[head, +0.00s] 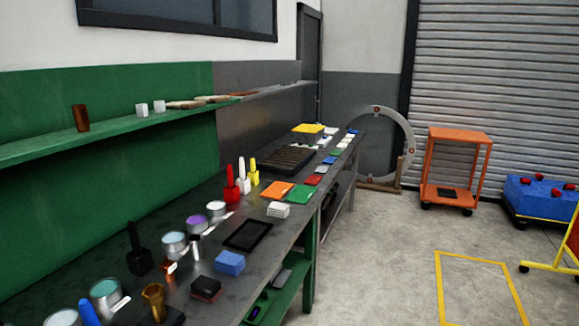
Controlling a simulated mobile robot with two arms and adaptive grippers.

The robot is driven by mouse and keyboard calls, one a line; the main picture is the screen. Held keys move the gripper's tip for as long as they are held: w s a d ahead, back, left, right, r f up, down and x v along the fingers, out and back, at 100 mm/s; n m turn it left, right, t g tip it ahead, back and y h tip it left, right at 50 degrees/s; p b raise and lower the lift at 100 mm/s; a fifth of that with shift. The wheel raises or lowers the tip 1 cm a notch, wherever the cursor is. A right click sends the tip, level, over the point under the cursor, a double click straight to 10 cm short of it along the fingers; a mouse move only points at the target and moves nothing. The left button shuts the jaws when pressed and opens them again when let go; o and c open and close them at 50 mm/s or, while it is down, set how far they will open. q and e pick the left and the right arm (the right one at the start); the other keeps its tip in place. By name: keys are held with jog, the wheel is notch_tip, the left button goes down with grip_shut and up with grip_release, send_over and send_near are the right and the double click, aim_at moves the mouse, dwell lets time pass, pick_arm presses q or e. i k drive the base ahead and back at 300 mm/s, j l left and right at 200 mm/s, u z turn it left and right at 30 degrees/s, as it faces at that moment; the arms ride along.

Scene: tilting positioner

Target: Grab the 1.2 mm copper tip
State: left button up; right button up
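Small copper-coloured pieces (171,268) lie on the grey workbench (185,291) beside a white label, in the front half of the bench. A larger copper or brass flared piece (154,301) stands upright nearer to me on a dark base. A brown cylinder (80,118) stands on the green wall shelf (120,131). No size marking is readable, so I cannot tell which piece, if any, is the 1.2 mm copper tip. Neither of my grippers is in view.
Open cans (174,243), a black bottle (138,252), a red bottle (230,190), a blue block (230,262) and a black tray (247,235) crowd the bench. An orange cart (458,137) stands at the back right.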

aim_at(168, 266)
jog(key=u, duration=0.55)
jog(key=j+u, duration=0.15)
jog(key=u, duration=0.3)
jog(key=j+u, duration=0.15)
jog(key=u, duration=0.3)
jog(key=j+u, duration=0.15)
jog(key=u, duration=0.25)
jog(key=j+u, duration=0.15)
jog(key=u, duration=0.3)
jog(key=i+u, duration=0.15)
jog(key=u, duration=0.3)
jog(key=k+l, duration=0.1)
jog(key=l, duration=0.35)
jog(key=k+l, duration=0.15)
jog(key=l, duration=0.3)
jog(key=k+l, duration=0.1)
jog(key=l, duration=0.35)
jog(key=k+l, duration=0.15)
jog(key=l, duration=0.3)
jog(key=k+l, duration=0.1)
jog(key=l, duration=0.35)
jog(key=k+l, duration=0.15)
jog(key=l, duration=0.3)
jog(key=k+l, duration=0.1)
jog(key=l, duration=0.35)
jog(key=k+l, duration=0.15)
jog(key=l, duration=0.3)
jog(key=l+z, duration=0.1)
